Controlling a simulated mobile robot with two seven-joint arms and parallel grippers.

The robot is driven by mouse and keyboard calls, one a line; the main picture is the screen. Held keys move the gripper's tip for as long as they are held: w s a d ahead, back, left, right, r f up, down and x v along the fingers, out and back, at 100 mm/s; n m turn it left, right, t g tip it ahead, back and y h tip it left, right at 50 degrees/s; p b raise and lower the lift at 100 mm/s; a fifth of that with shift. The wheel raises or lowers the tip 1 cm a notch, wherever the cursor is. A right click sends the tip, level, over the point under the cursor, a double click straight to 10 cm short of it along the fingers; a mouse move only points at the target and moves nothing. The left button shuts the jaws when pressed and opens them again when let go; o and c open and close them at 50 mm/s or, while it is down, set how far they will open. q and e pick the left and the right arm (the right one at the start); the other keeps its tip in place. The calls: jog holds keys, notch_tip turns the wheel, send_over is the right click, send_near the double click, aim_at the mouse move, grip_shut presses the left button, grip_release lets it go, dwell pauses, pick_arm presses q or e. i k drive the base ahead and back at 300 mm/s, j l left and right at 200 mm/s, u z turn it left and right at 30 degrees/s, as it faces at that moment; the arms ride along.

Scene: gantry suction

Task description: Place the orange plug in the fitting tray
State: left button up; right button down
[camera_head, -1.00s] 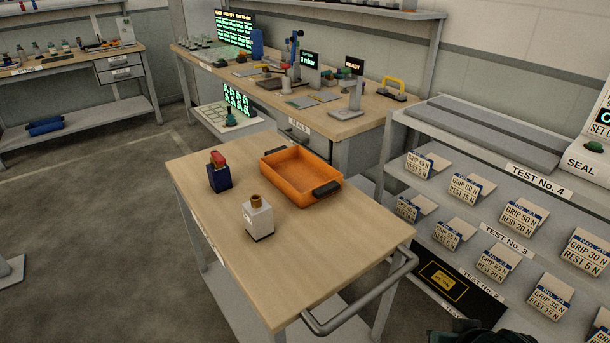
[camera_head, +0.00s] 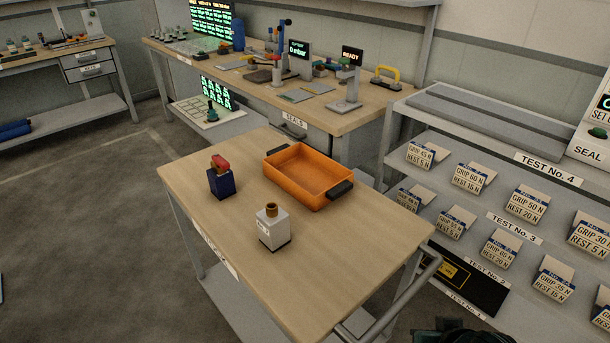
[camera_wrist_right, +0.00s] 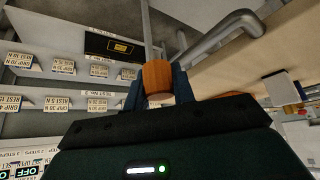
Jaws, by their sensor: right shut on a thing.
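The orange plug (camera_wrist_right: 157,78) shows in the right wrist view, between the dark fingers of my right gripper (camera_wrist_right: 158,92), which is shut on it. Its lower end is hidden behind the gripper body. An orange tray (camera_head: 278,181) with black handles sits on the wooden top of the cart in the head view; it looks empty. No label on it shows whether it is the fitting tray. The plug is not seen in the head view, where only a dark part, likely of my right arm, shows at the bottom edge. My left gripper is in no view.
On the cart top (camera_head: 320,270) stand a blue block with a red top (camera_head: 220,180) and a white block with a brown top (camera_head: 273,230). The cart's grey handle (camera_head: 405,292) is at the right. A shelf rack with cards (camera_head: 525,205) stands right, a workbench (camera_head: 350,121) behind.

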aim_at(322, 189)
jog(key=i+j, duration=0.15)
jog(key=j, duration=0.4)
jog(key=i+j+z, duration=0.15)
jog(key=j, duration=0.4)
jog(key=i+j, duration=0.1)
jog(key=j, duration=0.45)
jog(key=i+j+z, duration=0.1)
jog(key=j, duration=0.45)
jog(key=i+j, duration=0.15)
jog(key=j, duration=0.45)
jog(key=i+j+z, duration=0.1)
jog(key=i+l, duration=0.25)
